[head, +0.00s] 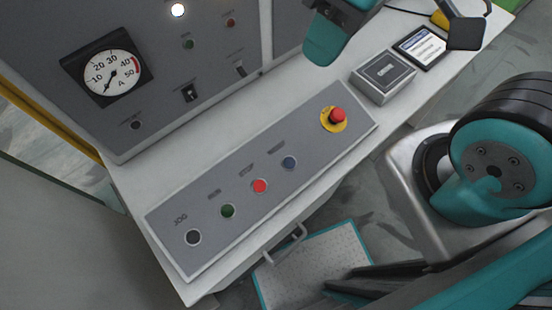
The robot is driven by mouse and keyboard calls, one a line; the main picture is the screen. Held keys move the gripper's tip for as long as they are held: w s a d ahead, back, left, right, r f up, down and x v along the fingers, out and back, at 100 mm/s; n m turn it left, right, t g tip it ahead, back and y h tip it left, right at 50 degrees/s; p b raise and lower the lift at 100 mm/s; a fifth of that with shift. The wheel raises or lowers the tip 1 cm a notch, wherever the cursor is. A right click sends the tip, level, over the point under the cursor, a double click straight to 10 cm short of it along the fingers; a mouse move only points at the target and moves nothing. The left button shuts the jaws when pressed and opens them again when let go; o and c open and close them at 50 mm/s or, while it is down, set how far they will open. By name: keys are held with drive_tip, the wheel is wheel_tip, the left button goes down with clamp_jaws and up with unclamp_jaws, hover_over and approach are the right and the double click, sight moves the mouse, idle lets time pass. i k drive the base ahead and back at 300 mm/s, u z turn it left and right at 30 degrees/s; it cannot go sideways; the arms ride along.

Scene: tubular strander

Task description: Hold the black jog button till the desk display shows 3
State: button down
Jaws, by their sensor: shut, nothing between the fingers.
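The black jog button (193,237) sits at the lower left end of the sloped grey control panel (235,183), under the label JOG. Nothing touches or covers it. A tablet-like screen (421,47) stands at the far right of the desk; its text is too small to read. Next to it is a grey box (384,76) with a dark face, also unreadable. I cannot tell which is the desk display. My gripper (345,282) shows as dark fingers at the bottom right, shut and empty, well to the right of the jog button and apart from the panel.
Along the panel are a green button (228,211), a red button (260,186), a blue button (289,162) and a red emergency stop (337,116) on yellow. A round gauge (107,75) is on the upright cabinet behind. A handle (287,244) juts from the desk front. A teal object (334,32) overhangs the desk.

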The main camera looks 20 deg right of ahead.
sight(193, 237)
drive_tip(key=k, duration=1)
drive_tip(key=z, duration=0.9)
drive_tip(key=i, duration=0.7)
drive_tip(key=u, duration=2.2)
drive_tip(key=i, duration=0.5)
drive_tip(key=u, duration=0.1)
